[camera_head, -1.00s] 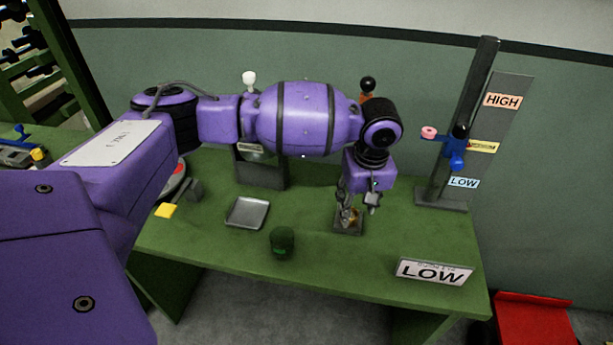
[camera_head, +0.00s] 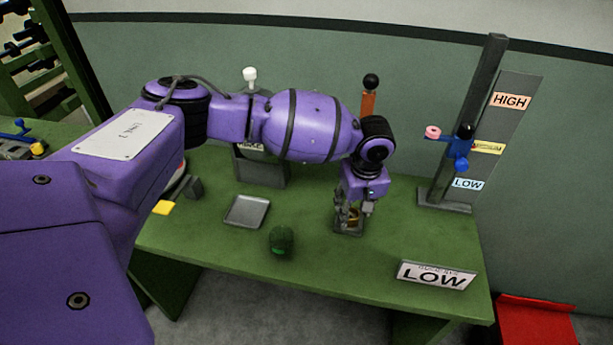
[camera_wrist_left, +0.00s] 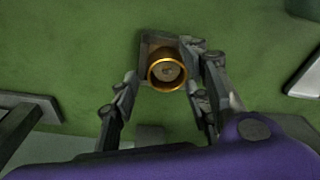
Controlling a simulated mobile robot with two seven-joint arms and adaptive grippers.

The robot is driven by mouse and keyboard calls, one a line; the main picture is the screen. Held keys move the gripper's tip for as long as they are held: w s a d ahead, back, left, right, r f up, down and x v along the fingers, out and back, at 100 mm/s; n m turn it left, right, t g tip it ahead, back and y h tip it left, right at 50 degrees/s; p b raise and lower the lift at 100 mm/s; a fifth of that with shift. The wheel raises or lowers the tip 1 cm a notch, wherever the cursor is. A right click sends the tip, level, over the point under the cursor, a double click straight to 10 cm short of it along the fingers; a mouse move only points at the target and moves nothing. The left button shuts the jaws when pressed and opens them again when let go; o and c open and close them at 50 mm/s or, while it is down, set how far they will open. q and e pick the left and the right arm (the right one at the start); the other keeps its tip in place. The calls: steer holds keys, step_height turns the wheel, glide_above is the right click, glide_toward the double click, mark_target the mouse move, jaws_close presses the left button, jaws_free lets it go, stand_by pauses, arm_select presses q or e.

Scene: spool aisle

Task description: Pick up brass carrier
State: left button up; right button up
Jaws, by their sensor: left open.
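The brass carrier (camera_wrist_left: 167,72) is a small round brass cup with a bright rim. It stands on a small grey square holder (camera_wrist_left: 150,42) on the green table. In the head view the carrier (camera_head: 352,214) is partly hidden by my left gripper (camera_head: 350,212), which points down over the holder (camera_head: 348,231). In the left wrist view my left gripper (camera_wrist_left: 168,92) is open, with one finger on each side of the carrier. The right finger looks close to the carrier; I cannot tell whether it touches. My right gripper is in neither view.
A grey tray (camera_head: 247,211) and a dark green round object (camera_head: 281,240) lie left of the holder. A LOW sign (camera_head: 436,276) stands at the front right. A dark post (camera_head: 462,130) with a blue slider (camera_head: 459,150) stands at the right. The table's middle front is clear.

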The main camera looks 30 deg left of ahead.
arm_select(q)
jaws_close()
steer(key=shift+r, duration=0.1)
